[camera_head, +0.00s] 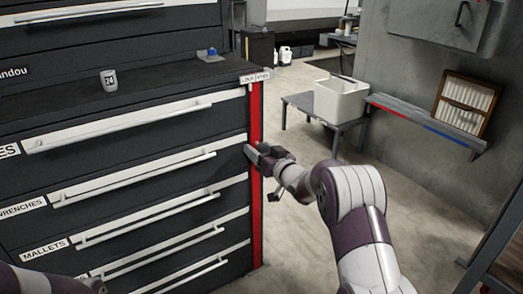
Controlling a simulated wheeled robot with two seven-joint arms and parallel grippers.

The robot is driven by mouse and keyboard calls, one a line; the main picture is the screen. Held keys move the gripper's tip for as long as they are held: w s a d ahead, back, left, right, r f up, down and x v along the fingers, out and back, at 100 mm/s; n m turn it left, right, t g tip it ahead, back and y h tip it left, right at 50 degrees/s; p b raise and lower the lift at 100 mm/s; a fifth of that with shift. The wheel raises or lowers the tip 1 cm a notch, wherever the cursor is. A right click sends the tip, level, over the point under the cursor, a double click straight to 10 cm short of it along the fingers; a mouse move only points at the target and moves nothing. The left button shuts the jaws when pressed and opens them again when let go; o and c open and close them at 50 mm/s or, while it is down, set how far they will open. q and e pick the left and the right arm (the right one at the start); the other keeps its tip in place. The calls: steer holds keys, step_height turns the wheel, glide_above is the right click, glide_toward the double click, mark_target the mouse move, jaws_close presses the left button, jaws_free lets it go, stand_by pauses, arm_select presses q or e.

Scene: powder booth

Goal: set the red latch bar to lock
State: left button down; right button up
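The red latch bar (257,215) is a tall upright strip at the right front edge of the dark tool cabinet (120,180). A small white label (255,76) sits at its top; its lettering is too small to read surely. My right gripper (252,153) is at the bar about mid-height and covers a short part of it. Whether its fingers touch or grip the bar cannot be told. My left arm (45,283) shows only as a piece at the bottom left; its gripper is out of view.
The cabinet has drawers with long pale handles. A white bin (340,100) stands on a low bench to the right. The floor between is clear.

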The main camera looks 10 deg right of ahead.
steer(key=shift+d, duration=0.1)
steer(key=shift+s, duration=0.15)
steer(key=p+v, duration=0.3)
steer(key=v, duration=0.9)
steer(key=shift+s, duration=0.2)
